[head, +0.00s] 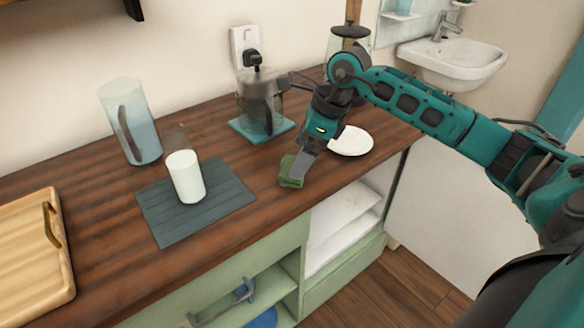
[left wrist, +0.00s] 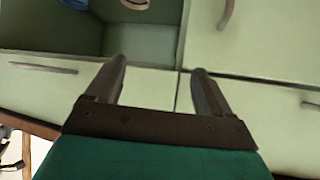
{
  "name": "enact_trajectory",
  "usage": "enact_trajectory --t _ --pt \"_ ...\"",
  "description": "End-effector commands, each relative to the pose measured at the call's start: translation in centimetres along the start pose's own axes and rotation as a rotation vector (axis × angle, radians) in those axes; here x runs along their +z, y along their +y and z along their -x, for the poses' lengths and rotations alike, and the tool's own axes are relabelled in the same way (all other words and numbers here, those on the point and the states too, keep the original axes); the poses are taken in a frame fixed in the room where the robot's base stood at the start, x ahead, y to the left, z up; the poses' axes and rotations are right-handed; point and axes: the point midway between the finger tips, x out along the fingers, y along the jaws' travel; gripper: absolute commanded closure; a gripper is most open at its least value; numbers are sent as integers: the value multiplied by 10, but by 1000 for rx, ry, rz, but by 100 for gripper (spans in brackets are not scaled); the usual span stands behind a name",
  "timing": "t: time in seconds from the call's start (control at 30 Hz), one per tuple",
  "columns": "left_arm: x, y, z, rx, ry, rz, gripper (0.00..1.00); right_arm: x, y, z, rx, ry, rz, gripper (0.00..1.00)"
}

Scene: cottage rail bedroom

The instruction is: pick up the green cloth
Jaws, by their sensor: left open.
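The green cloth (head: 289,172) is a small folded piece lying on the brown wooden counter (head: 232,168), near its front edge. My right gripper (head: 298,173) comes down from above right, with its grey fingertips right at the cloth and covering part of it. Only one finger shows clearly, so I cannot tell whether it is open or shut, or whether it touches the cloth. My left gripper (left wrist: 160,78) shows in the left wrist view, open and empty, in front of pale green cabinet fronts. It is outside the head view.
A white plate (head: 351,141) lies right of the cloth. Behind is a coffee press (head: 259,100) on a teal trivet (head: 240,128). Left are a white-filled glass (head: 186,178) on a dark mat (head: 228,196), a blue pitcher (head: 138,131) and a wooden tray (head: 22,250). Open shelves (head: 340,225) lie below.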

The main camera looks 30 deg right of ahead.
Motion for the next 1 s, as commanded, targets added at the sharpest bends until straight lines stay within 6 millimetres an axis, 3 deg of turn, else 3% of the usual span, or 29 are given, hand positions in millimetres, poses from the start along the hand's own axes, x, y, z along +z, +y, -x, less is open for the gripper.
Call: enact_trajectory --t 0.2,0.5,1.0 --pt "-4 -1 -1 -1 11 -2 18 -1 0 -32 3 0 -2 0" --pt "-8 -2 -3 -3 19 -4 18 -2 0 -38 1 0 0 0" --pt "-4 -3 -1 -4 10 -3 18 -1 0 -38 1 0 0 44"
